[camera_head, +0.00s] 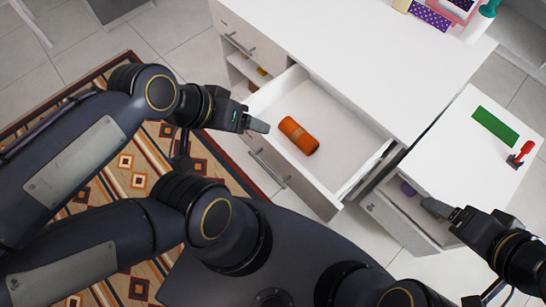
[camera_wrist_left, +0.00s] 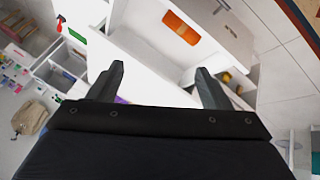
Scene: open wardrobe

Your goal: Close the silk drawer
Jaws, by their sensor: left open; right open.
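The open drawer (camera_head: 335,180) sticks far out of the white cabinet and holds an orange roll (camera_head: 299,136). Its front carries a long metal handle (camera_head: 268,170). In the left wrist view the orange roll (camera_wrist_left: 182,27) lies inside the drawer near the top. My left gripper (camera_head: 262,126) is open and empty, near the left end of the drawer front; I cannot tell whether it touches. Its two fingers show apart in the left wrist view (camera_wrist_left: 160,72). My right gripper (camera_head: 430,205) appears open and empty, by the smaller cabinet on the right.
A smaller drawer (camera_head: 400,222) at the right is partly open with a purple item (camera_head: 408,188) inside. A green strip (camera_head: 495,126) and a red-handled object (camera_head: 522,153) lie on the right top. A patterned rug (camera_head: 140,178) covers the floor at left.

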